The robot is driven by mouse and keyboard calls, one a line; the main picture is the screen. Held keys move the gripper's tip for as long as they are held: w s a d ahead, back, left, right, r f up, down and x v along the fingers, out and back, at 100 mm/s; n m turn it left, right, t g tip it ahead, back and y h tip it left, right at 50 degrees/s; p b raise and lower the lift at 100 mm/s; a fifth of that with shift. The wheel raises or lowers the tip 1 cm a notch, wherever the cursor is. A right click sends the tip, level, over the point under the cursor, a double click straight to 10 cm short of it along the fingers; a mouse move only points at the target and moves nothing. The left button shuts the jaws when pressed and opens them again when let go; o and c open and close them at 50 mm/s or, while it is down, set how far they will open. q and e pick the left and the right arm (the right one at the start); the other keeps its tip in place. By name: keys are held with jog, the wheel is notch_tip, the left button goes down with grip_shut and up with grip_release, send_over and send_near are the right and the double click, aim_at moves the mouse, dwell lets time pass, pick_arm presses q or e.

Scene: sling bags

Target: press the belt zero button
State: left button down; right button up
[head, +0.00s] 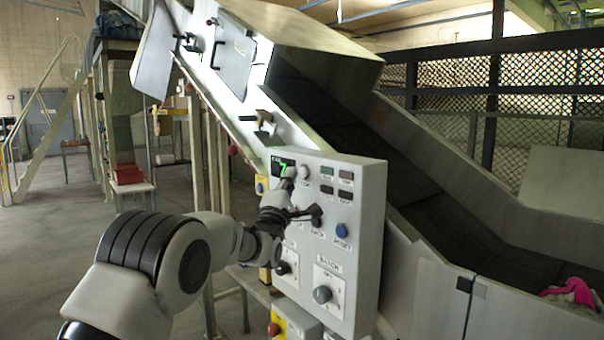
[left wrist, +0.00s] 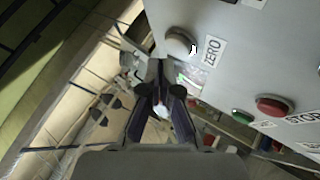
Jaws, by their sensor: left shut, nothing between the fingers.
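The control panel (head: 355,205) is a light grey box on the side of the conveyor. A round pale grey button (head: 304,172) sits near its top, beside a green-lit display (head: 282,167). In the left wrist view the pale grey button (left wrist: 180,42) has a ZERO label (left wrist: 214,52) next to it. My left gripper (head: 314,213) is in front of the panel, lower than that button in the head view. In the wrist view its dark fingers (left wrist: 164,84) are shut and empty, just below the button in the picture and apart from it. My right gripper is not in view.
A blue button (head: 341,230) and a grey knob (head: 322,294) are lower on the panel. Red (left wrist: 273,106) and green (left wrist: 243,116) buttons show in the wrist view. The conveyor belt (head: 440,215) slopes behind the panel, with a pink item (head: 574,291) low on it. Open floor lies left.

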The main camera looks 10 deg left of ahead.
pick_arm(q)
jog(key=shift+w+d, duration=0.1)
dwell(0.5)
jog(key=shift+w+d, duration=0.2)
jog(key=shift+w, duration=0.05)
jog(key=shift+w+d, duration=0.25)
jog(key=shift+w, duration=0.1)
dwell(0.7)
dwell(0.3)
jog(key=shift+s+a+b, duration=0.5)
jog(key=shift+s+b, duration=0.2)
